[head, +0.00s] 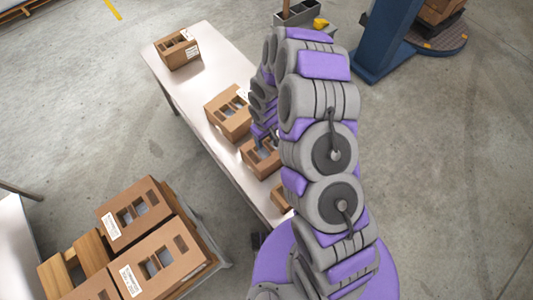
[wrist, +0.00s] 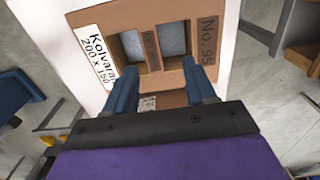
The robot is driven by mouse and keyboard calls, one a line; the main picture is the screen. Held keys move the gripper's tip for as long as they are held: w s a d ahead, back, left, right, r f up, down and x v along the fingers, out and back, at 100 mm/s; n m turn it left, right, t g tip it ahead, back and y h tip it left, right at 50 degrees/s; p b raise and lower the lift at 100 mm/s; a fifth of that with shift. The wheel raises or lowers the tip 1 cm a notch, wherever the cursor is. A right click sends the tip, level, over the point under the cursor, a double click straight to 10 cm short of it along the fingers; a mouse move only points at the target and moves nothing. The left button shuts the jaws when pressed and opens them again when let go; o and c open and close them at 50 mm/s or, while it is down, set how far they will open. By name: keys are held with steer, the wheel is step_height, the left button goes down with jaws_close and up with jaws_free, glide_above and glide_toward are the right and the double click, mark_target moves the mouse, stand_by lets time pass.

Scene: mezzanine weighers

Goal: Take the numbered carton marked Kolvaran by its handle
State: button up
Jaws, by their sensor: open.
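The carton marked Kolvaran (wrist: 112,18) fills the top of the wrist view. It is brown, with a white label reading "Kolvaran 200 x 150" and "No. 95" printed on the right. Two window-like openings flank a narrow middle strip, its handle (wrist: 151,50). My gripper (wrist: 159,70) is open, its blue fingers spread either side of the strip's near end. I cannot tell whether the tips are inside the openings or above them. In the head view, my gripper (head: 264,137) is over a carton (head: 259,170) on the long table, partly hidden by my arm.
The white table (head: 200,97) also bears a carton (head: 228,122) close behind, one at the far end (head: 178,50) and one partly hidden nearer (head: 281,198). Several cartons (head: 135,212) stand at lower left. A blue machine (head: 385,40) stands at upper right. Floor at right is clear.

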mark_target(268, 146)
steer(key=shift+f, duration=0.7)
steer(key=shift+d+f, duration=0.15)
steer(key=shift+f, duration=0.1)
steer(key=shift+d+f, duration=0.25)
steer(key=shift+d, duration=0.4)
steer(key=f+b, duration=0.1)
steer(key=f, duration=0.3)
steer(key=shift+a+f+b, duration=0.15)
steer(key=shift+a+b, duration=0.05)
steer(key=shift+b, duration=0.2)
steer(key=shift+a+f, duration=0.3)
steer(key=shift+a, duration=0.1)
steer(key=shift+d+r, duration=0.15)
steer(key=shift+d, duration=0.55)
steer(key=c, duration=0.7)
steer(key=shift+a, duration=0.5)
jaws_close()
